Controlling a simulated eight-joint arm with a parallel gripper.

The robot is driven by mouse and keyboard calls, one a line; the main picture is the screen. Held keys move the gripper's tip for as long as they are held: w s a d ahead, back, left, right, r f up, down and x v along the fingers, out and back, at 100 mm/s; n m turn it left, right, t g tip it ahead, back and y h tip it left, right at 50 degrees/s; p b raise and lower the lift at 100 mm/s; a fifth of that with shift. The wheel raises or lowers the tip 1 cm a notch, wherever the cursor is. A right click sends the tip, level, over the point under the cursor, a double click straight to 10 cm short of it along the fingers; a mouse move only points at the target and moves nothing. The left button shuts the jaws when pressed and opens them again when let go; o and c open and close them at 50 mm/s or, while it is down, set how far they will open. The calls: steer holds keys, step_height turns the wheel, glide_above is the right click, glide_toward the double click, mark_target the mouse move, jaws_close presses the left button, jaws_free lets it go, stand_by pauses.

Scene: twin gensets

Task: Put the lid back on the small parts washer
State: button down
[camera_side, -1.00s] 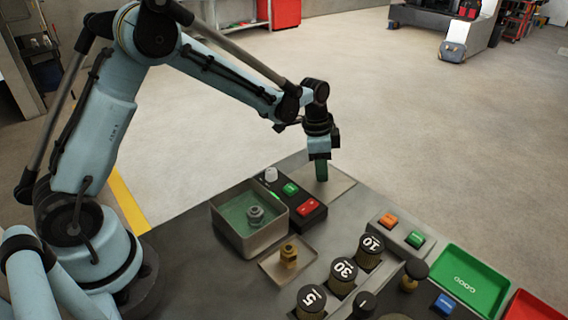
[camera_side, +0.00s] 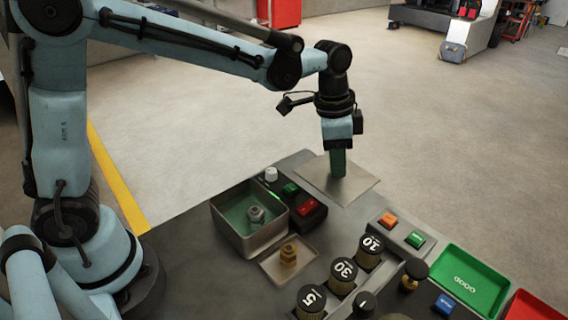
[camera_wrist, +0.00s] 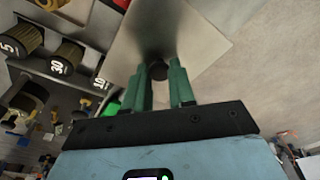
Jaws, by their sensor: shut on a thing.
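The lid is a flat grey metal plate (camera_side: 357,188) with a dark knob (camera_wrist: 158,71). My gripper (camera_side: 339,172) is shut on the knob, its green fingers on either side of it in the wrist view (camera_wrist: 160,85). The lid hangs under my gripper, behind and right of the small parts washer, and looks raised off the bench. The washer (camera_side: 266,236) is an open square grey tank with green inside and a grey metal fitting (camera_side: 256,214) in it. The lid is apart from the washer.
A dark control box with a red button (camera_side: 307,205), green button (camera_side: 290,189) and white knob (camera_side: 271,174) stands between washer and lid. A brass fitting (camera_side: 288,254) sits on a small tray (camera_side: 270,265). Weights marked 10 (camera_side: 370,250), 30 and 5 stand in front.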

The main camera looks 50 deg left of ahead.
steer(key=shift+s+d+r, duration=0.4)
steer(key=shift+s+r, duration=0.1)
steer(key=s+a+r, duration=0.1)
steer(key=s+a, duration=0.3)
steer(key=s, duration=0.4)
steer(key=s+a+r, duration=0.1)
steer(key=s+a, duration=0.4)
steer(key=s, duration=0.2)
steer(key=shift+d+f, duration=0.1)
steer(key=shift+f, duration=2.6)
steer(key=shift+f, duration=0.25)
steer(key=shift+c, duration=1.9)
jaws_free()
steer(key=shift+r, duration=0.1)
